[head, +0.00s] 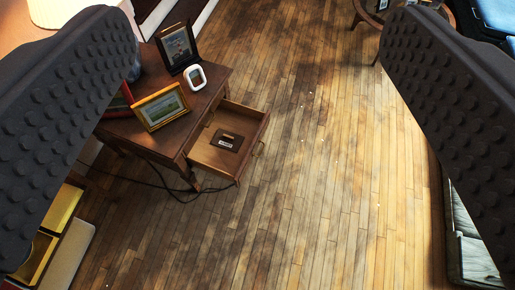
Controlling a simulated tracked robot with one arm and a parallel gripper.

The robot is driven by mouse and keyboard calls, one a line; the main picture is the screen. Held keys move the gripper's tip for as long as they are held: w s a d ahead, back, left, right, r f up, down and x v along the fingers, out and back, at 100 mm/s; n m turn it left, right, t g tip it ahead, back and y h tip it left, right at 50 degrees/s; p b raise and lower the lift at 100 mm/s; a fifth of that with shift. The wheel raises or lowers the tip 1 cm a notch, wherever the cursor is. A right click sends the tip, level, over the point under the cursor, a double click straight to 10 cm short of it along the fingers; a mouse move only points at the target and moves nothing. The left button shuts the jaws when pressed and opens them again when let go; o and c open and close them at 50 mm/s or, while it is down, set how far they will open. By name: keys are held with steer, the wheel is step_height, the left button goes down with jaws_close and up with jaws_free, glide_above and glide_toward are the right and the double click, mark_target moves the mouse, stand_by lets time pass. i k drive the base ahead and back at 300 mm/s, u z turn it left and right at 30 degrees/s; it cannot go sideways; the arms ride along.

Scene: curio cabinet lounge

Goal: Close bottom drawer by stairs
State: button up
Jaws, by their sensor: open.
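A small dark wooden table (150,140) stands at the upper left, near the stairs (160,14). Its drawer (252,150) is pulled out to the right over the floor. A dark flat item with a pale label (227,141) lies in the drawer. I see no second drawer below it in this table. My gripper (258,25) is open and empty, with its two black padded fingers wide apart at the left and right of the view. The drawer shows in the gap between the fingers, apart from both. The left finger hides part of the left side.
Picture frames (163,106) and a small white device (195,77) stand on the table. A dark cable (150,183) lies on the floor below it. A yellow-lined open container (62,208) is at the lower left. A round table (372,14) stands top right. The middle wooden floor is clear.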

mark_target(249, 122)
steer(key=z, duration=2.65)
steer(key=k, duration=0.9)
steer(key=u, duration=2.15)
steer(key=i, duration=0.95)
steer(key=u, duration=0.05)
